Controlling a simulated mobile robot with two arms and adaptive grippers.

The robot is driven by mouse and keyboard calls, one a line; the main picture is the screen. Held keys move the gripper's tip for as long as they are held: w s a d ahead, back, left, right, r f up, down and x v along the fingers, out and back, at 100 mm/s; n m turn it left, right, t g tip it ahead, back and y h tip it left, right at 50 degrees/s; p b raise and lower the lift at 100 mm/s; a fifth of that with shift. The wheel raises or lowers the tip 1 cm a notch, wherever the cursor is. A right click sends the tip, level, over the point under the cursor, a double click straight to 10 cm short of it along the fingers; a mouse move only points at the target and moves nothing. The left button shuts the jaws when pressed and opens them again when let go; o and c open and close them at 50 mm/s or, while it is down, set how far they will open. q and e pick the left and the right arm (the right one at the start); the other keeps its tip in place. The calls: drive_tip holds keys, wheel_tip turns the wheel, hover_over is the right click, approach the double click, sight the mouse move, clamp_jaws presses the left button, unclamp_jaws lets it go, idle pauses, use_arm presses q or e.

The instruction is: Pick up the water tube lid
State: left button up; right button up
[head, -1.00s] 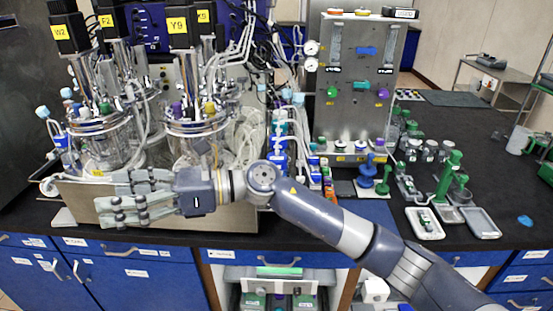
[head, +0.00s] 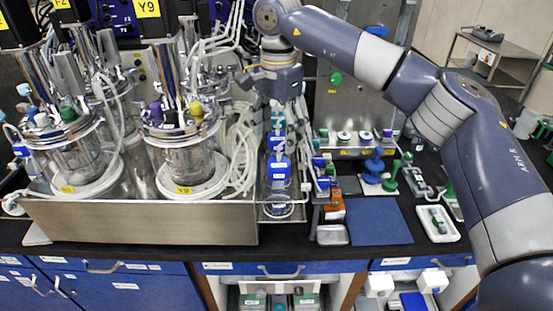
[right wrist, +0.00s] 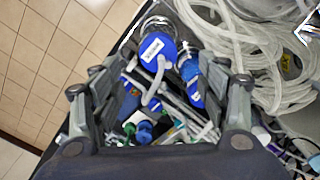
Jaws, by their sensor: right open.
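My right gripper (head: 284,100) points down above the blue-capped bottles (head: 279,168) at the right end of the steel tray. In the right wrist view the right gripper (right wrist: 158,70) is open and empty, its fingers spread wide on both sides. Between and beyond them show a labelled blue bottle cap (right wrist: 157,48) with a pale tube and a second blue bottle (right wrist: 190,72). Small blue and green caps (right wrist: 142,131) show nearer the palm. Capped tubes (head: 322,172) stand right of the bottles. I cannot tell which cap is the water tube lid. My left gripper is not in view.
Glass bioreactors (head: 185,150) with coiled clear hoses (head: 236,150) stand close left in the steel tray (head: 140,222). A steel control panel (head: 350,105) is behind. A blue mat (head: 378,221) lies clear at the bench's front right.

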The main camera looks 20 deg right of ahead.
sight(281, 161)
wheel_tip(281, 161, down, 2)
drive_tip(key=shift+s+d+f+p, duration=0.15)
drive_tip(key=shift+f+p, duration=0.1)
drive_tip(key=shift+p, duration=0.05)
drive_tip(key=f+p, duration=0.1)
drive_tip(key=f, duration=0.2)
drive_tip(key=f+p, duration=0.1)
drive_tip(key=shift+d+f+p, duration=0.15)
drive_tip(key=shift+d+p, duration=0.1)
drive_tip(key=shift+p, duration=0.05)
drive_tip(key=shift+f, duration=0.45)
drive_tip(key=shift+w, duration=0.2)
drive_tip(key=c, duration=1)
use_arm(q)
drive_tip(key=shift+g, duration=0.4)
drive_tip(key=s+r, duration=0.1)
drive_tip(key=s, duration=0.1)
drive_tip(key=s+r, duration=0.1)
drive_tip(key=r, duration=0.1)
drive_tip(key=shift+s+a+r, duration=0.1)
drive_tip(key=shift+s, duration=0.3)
use_arm(e)
drive_tip(key=shift+o, duration=0.2)
